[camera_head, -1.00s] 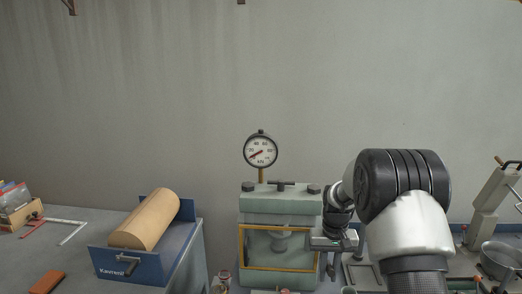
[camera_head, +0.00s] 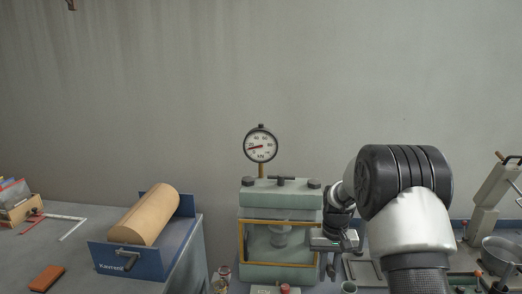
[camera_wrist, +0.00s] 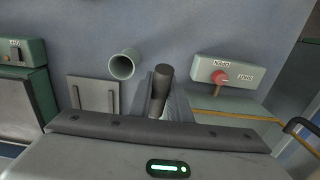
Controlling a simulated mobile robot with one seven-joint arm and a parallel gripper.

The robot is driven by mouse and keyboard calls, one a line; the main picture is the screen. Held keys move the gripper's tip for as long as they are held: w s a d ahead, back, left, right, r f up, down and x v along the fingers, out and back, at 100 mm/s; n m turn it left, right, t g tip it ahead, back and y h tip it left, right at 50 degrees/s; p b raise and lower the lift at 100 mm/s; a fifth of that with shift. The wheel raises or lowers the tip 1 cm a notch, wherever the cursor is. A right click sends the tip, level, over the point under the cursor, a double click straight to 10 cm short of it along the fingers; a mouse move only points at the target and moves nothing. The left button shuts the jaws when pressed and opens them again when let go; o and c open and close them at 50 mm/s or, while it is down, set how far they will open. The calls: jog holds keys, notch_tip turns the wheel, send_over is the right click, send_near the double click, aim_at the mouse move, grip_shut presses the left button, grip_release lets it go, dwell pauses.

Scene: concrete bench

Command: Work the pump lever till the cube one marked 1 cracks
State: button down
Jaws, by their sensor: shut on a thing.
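The green press (camera_head: 281,198) stands on the bench, with a round dial gauge (camera_head: 261,146) on a post above it. The gauge needle points left, low on the scale. Behind the press's orange-framed window (camera_head: 279,221), a grey round platen part shows; I cannot make out a cube marked 1. My gripper (camera_head: 335,240) is at the press's right side. In the wrist view, my gripper (camera_wrist: 164,97) is shut on the dark round bar of the pump lever (camera_wrist: 161,88). The lever's lower part is hidden by my gripper.
A metal bowl (camera_head: 500,254) is far right.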

aim_at(329, 263)
jog(key=shift+s+f+b, duration=0.3)
jog(key=shift+f+b, duration=0.25)
jog(key=shift+f, duration=0.35)
jog(key=shift+s+f+b, duration=0.25)
jog(key=shift+f+b, duration=0.25)
jog(key=shift+f, duration=0.4)
jog(key=shift+s+f+b, duration=0.15)
jog(key=shift+f+b, duration=0.9)
jog(key=shift+f, duration=0.55)
jog(key=shift+r, duration=0.15)
jog(key=shift+w+r+p, duration=0.45)
jog(key=shift+r+p, duration=0.6)
jog(key=shift+r, duration=0.5)
jog(key=shift+w+r+p, duration=0.45)
jog(key=shift+r+p, duration=0.65)
jog(key=shift+r, duration=0.5)
jog(key=shift+w+r+p, duration=0.45)
jog(key=shift+r+p, duration=0.6)
jog(key=shift+r, duration=0.5)
jog(key=shift+f, duration=0.2)
